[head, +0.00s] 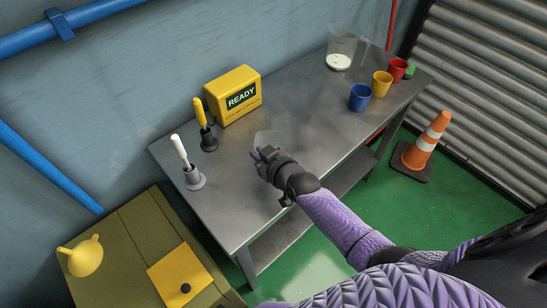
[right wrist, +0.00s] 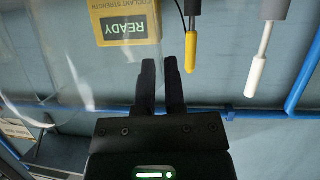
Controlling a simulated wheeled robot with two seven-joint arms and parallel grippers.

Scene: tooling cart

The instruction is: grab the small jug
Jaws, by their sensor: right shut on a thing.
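The small jug (head: 269,138) is clear and faint, standing at or just above the grey metal table, partly hidden behind my right gripper (head: 259,154). In the right wrist view its clear wall (right wrist: 60,55) fills the left side. The fingers of my right gripper (right wrist: 161,72) are close together at the jug's edge, shut on it; whether they grip wall or handle is unclear. I cannot tell whether its base touches the table. A larger clear jug (head: 341,48) with pale liquid in the bottom stands at the table's far end. My left gripper is out of view.
The table (head: 305,115) also holds a yellow READY box (head: 233,94), a yellow-handled tool (head: 204,125), a white-handled tool (head: 187,164), and blue (head: 360,98), yellow (head: 382,84) and red (head: 397,70) cups. The table's middle is clear. An orange cone (head: 424,145) stands on the floor.

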